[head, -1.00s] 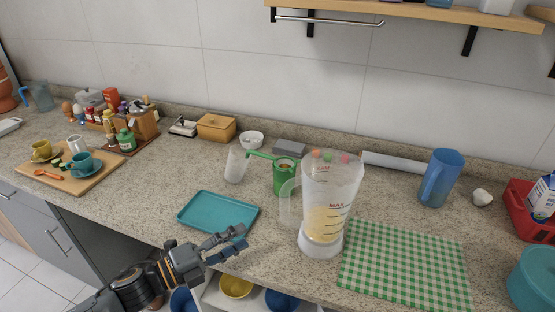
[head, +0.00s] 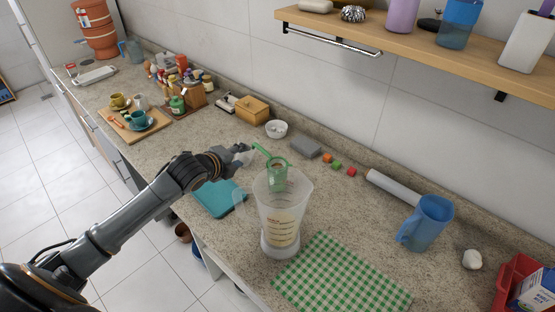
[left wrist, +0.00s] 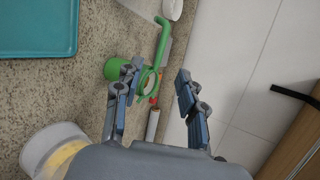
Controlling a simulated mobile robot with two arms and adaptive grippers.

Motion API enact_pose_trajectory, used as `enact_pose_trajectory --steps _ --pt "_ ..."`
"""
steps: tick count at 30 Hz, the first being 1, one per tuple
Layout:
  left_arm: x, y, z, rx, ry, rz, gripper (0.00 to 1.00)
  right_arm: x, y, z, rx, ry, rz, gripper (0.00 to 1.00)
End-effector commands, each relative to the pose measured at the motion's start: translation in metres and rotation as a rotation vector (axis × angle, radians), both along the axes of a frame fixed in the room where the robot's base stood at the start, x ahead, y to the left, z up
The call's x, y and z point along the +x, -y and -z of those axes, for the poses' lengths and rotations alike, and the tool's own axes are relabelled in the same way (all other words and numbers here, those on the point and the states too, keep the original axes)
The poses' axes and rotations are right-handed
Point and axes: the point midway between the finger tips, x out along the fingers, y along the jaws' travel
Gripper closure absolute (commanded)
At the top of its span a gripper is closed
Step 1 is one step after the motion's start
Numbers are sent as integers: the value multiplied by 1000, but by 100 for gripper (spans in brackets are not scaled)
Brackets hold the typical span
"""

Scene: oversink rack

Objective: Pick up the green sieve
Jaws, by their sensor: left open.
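The green sieve (head: 262,151) sits over a green cup (head: 279,181), its bowl at the cup's mouth and its handle sticking out toward the upper left. My left gripper (head: 243,153) is close to the handle, at its left. In the left wrist view the sieve's handle (left wrist: 166,38) points up and its ring lies beyond the open fingers of my left gripper (left wrist: 154,77). The fingers stand apart with nothing held, and one overlaps part of the green cup (left wrist: 113,68). Whether they touch the sieve I cannot tell. My right gripper is out of view.
A clear measuring jug (head: 282,220) stands just in front of the green cup. A teal tray (head: 218,200) lies below my left gripper. A white bowl (head: 277,129), a grey block (head: 305,147) and small coloured cubes (head: 337,165) are behind.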

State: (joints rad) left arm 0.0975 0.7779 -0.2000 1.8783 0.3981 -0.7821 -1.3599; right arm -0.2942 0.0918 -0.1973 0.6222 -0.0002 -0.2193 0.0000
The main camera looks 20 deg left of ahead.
Motion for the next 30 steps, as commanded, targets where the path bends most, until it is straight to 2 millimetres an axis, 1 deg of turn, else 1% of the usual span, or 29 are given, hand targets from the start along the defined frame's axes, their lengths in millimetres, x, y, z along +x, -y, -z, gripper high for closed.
enact_pose_trajectory --steps 1,3,7,11,15,19,25,27,30 --pt "9 2 3 -6 1 -1 60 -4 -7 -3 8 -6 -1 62" --pt "22 2 10 -6 1 -3 60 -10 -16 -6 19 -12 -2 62" --pt "42 3 22 -5 3 -1 60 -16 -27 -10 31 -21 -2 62" --pt "55 3 31 -4 3 0 60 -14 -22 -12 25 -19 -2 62" --pt "61 4 35 -2 4 1 60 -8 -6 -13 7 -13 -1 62" --pt "68 4 36 -3 4 1 60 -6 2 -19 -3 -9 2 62" --pt "91 7 45 -5 2 0 60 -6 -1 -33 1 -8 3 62" --pt "98 6 51 -4 3 0 60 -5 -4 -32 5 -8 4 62" --pt "104 6 55 -2 4 0 60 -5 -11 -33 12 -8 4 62"
